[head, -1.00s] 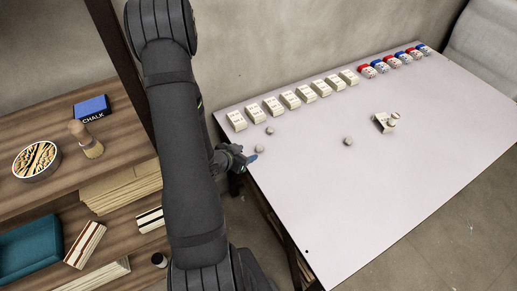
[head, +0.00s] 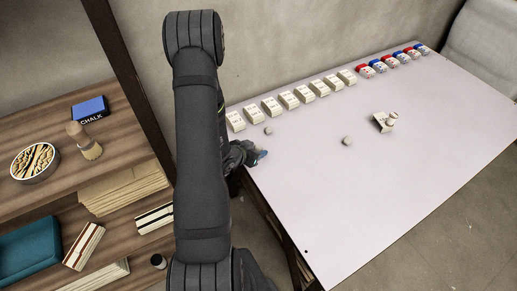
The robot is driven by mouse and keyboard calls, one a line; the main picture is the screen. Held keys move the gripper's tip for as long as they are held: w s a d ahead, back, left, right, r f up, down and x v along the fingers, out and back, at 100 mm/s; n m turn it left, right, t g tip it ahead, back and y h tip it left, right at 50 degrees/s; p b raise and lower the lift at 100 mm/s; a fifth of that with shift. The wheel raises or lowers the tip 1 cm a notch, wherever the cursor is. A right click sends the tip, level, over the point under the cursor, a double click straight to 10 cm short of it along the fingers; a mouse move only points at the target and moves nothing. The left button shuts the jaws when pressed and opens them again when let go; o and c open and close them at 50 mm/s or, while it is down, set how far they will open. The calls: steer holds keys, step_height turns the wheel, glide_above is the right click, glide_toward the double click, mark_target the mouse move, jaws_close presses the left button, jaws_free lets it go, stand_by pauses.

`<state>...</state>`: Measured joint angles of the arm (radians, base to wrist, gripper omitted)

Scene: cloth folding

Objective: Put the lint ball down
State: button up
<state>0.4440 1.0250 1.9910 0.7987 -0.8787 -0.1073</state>
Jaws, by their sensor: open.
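Small grey lint balls lie on the pale tabletop (head: 400,180). One lint ball (head: 268,131) is near the left edge, just beyond my gripper, and another lint ball (head: 347,141) is nearer the middle. My gripper (head: 263,154) is open at the table's left edge, with its bluish fingertips over the board. No lint ball shows between the fingers at this size; the spot just beside the fingertips is partly hidden by the gripper.
A row of pale labelled blocks (head: 289,99) and red and blue pieces (head: 389,61) lines the back edge. The front of the table is clear. Wooden shelves (head: 110,150) stand at left.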

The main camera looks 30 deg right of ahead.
jaws_close()
stand_by(0.5)
steer(key=shift+r, duration=0.15)
steer(key=shift+r, duration=0.5)
step_height(320, 180, up, 3)
steer(key=shift+r, duration=0.1)
steer(key=s+d+r, duration=0.4)
steer(key=s+r, duration=0.2)
steer(key=s, duration=0.4)
steer(key=shift+s+d+r, duration=0.2)
steer(key=shift+s+r, duration=0.05)
steer(key=shift+s, duration=0.15)
